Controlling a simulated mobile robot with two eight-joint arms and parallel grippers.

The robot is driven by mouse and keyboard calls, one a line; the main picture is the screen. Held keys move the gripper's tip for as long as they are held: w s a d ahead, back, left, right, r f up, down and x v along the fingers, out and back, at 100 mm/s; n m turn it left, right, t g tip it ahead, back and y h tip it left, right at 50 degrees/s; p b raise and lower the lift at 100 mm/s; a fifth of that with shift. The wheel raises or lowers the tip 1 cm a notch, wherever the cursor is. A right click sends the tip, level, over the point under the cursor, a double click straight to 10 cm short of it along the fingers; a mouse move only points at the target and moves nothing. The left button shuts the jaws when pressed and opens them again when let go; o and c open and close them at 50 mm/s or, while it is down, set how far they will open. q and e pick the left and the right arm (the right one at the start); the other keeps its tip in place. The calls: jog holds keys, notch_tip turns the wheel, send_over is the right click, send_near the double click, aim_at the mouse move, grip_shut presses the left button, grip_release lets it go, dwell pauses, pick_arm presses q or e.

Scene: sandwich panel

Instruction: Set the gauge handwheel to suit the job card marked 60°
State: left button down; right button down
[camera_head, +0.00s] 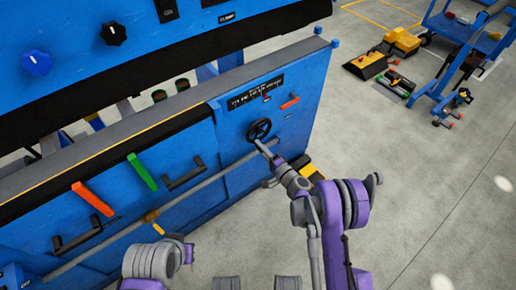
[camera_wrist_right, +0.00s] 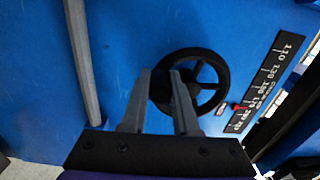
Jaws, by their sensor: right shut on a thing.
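The gauge handwheel (camera_head: 259,130) is a black spoked wheel on the blue panel. It also shows in the right wrist view (camera_wrist_right: 211,78). My right gripper (camera_head: 263,142) is at the wheel's lower edge; in the right wrist view its fingers (camera_wrist_right: 166,77) close on the left part of the rim. A black gauge scale (camera_head: 241,99) with white figures is above the wheel; in the right wrist view the scale (camera_wrist_right: 268,78) has a small red mark (camera_wrist_right: 236,106) near its lower end. No job card marked 60° can be made out. My left gripper is not visible, only part of that arm.
An orange handle (camera_head: 290,102) is right of the wheel. A grey rail (camera_head: 205,186) runs along the panel front. Green (camera_head: 142,172) and red-orange (camera_head: 93,199) levers stick out farther left. A blue cart (camera_head: 462,50) stands at the upper right; the floor between is mostly clear.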

jog(key=shift+w+d+f+n, duration=0.1)
jog(key=shift+w+d+n, duration=0.15)
jog(key=shift+n, duration=0.55)
jog(key=shift+w+d+f+n, duration=0.15)
jog(key=shift+d+n, duration=0.25)
jog(key=shift+n, duration=0.4)
jog(key=shift+w+d+f+n, duration=0.1)
jog(key=shift+w+d+n, duration=0.2)
jog(key=shift+n, duration=0.5)
jog(key=shift+r, duration=0.1)
jog(key=c, duration=0.7)
grip_release()
jog(key=p+v, duration=0.1)
jog(key=v, duration=1)
